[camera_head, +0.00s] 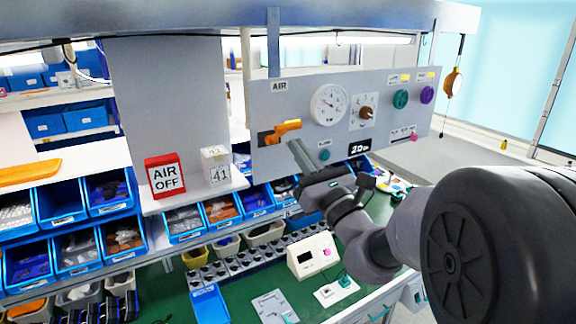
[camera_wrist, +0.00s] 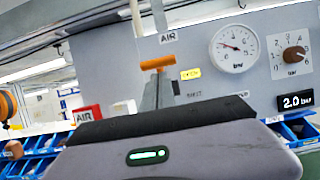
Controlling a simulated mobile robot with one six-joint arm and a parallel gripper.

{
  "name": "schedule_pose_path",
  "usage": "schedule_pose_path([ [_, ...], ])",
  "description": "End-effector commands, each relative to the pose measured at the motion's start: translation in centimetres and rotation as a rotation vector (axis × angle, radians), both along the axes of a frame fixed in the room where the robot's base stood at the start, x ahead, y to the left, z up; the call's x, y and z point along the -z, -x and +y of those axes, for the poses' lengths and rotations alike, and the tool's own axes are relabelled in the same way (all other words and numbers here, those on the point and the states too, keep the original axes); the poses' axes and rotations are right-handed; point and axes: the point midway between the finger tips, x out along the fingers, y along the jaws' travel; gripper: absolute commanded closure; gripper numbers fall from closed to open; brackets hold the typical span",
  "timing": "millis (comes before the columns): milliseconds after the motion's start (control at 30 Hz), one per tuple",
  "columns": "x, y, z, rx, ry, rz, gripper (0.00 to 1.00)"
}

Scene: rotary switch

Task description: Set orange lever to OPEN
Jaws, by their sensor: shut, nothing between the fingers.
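The orange lever (camera_head: 285,127) is on the left part of the grey panel (camera_head: 300,88), under the AIR label (camera_head: 279,86). Its handle slants slightly up to the right in the head view. In the wrist view the lever (camera_wrist: 157,62) shows as a short orange bar above my fingertips, with a yellow label (camera_wrist: 190,73) to its right. My gripper (camera_head: 296,146) is shut and empty, its fingertips just below the lever. It also shows in the wrist view (camera_wrist: 157,80). I cannot tell whether the fingertips touch the lever. The fingers partly hide the panel behind them.
A pressure gauge (camera_head: 329,104) and a rotary knob (camera_head: 366,113) sit right of the lever, with a 2.0 display (camera_wrist: 295,102) below. A red AIR OFF sign (camera_head: 165,175) stands on the shelf at left. Blue bins (camera_head: 222,210) line the bench below.

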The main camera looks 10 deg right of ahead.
Motion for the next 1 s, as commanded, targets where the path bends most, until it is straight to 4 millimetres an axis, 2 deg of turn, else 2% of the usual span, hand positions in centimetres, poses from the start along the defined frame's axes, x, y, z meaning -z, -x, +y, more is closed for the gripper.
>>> schedule_pose_path([
  [33,-0.7,-0.2,0.0,0.000,0.000,0.000,1.00],
  [400,-2.0,-0.7,0.1,0.001,0.001,-0.004,1.00],
  [1000,-2.1,-0.8,0.1,0.001,0.001,-0.004,1.00],
])
